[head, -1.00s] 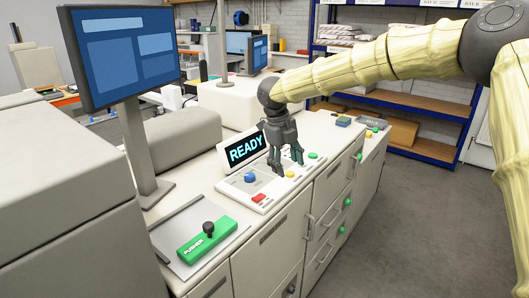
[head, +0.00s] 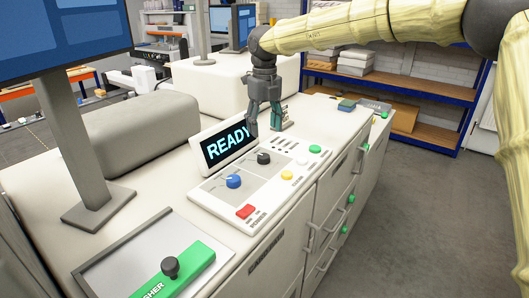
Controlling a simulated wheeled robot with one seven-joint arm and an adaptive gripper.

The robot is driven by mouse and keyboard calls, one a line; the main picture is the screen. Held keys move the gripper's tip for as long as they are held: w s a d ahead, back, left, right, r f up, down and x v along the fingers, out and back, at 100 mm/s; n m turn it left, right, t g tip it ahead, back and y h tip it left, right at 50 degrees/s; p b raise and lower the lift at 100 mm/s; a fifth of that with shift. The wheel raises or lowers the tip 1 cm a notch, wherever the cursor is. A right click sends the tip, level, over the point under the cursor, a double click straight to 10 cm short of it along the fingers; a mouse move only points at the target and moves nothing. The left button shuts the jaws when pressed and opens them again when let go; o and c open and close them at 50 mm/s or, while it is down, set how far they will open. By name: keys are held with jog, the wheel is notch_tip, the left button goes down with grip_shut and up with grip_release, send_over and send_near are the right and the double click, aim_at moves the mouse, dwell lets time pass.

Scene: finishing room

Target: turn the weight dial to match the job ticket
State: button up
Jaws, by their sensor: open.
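A white control panel (head: 203,195) lies on the counter. It carries a blue dial (head: 233,181) and a black dial (head: 263,158) behind it to the right. The dial labels are too small to read, so I cannot tell which is the weight dial. A tilted display (head: 226,144) at the panel's back edge reads "READY". My gripper (head: 266,128) is open and points down near the panel's far end, beyond the black dial in the picture. It appears empty and apart from both dials. I cannot make out a job ticket.
The panel also has a red power switch (head: 245,211), a yellow button (head: 287,175) and a green button (head: 315,149). A green pusher block with a black knob (head: 170,267) sits on a tray in front. A monitor stand (head: 92,200) rises at left. The floor at right is clear.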

aim_at(264, 155)
notch_tip(264, 155, down, 10)
jog(key=shift+a+r+p, duration=0.15)
jog(key=shift+p, duration=0.85)
